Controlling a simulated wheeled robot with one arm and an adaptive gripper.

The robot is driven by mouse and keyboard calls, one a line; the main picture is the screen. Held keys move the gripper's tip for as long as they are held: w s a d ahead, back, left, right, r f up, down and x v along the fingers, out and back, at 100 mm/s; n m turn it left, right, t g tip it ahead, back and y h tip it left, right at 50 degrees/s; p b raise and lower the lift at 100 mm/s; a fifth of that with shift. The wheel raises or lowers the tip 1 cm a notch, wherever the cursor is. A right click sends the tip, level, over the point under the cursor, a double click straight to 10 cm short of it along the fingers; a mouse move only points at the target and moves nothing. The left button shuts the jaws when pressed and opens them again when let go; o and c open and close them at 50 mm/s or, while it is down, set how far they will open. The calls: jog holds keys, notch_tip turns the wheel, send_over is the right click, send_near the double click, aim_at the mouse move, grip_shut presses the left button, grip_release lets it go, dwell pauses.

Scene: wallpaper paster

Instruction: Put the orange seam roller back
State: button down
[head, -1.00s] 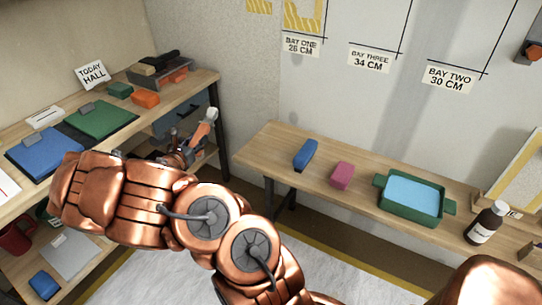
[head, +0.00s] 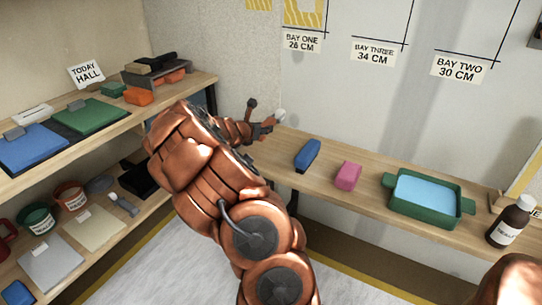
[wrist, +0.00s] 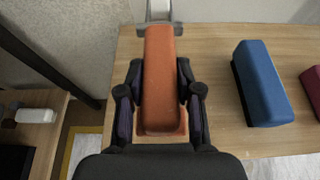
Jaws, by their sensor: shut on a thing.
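My gripper (wrist: 160,105) is shut on the orange seam roller (wrist: 161,75), with a dark finger on each side of its orange handle. The grey metal end of the roller points away from me at the top of the wrist view. In the head view my gripper (head: 262,127) is over the left end of the wall bench (head: 375,191). Only the roller's pale end (head: 280,115) shows clearly there; my arm and gripper hide most of the handle. I cannot tell its exact height above the bench.
A blue block (head: 307,155), a pink block (head: 348,176), a green tray with light blue filling (head: 428,212) and a brown bottle (head: 510,223) stand on the bench. The left shelf (head: 190,88) holds clipboards, an orange block (head: 139,97) and a grey caddy (head: 157,76).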

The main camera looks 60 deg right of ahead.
aim_at(264, 156)
jog(key=shift+s+d, duration=0.1)
jog(key=shift+d, duration=0.1)
jog(key=shift+f+b, duration=1.3)
jog(key=shift+f, duration=3.45)
jog(key=shift+f, duration=0.15)
jog(key=c, duration=0.8)
grip_release()
jog(key=shift+o, duration=0.2)
jog(key=shift+f, duration=0.15)
jog(key=shift+w+p+v, duration=0.2)
jog(key=shift+p+v, duration=0.55)
jog(key=shift+v, duration=3.2)
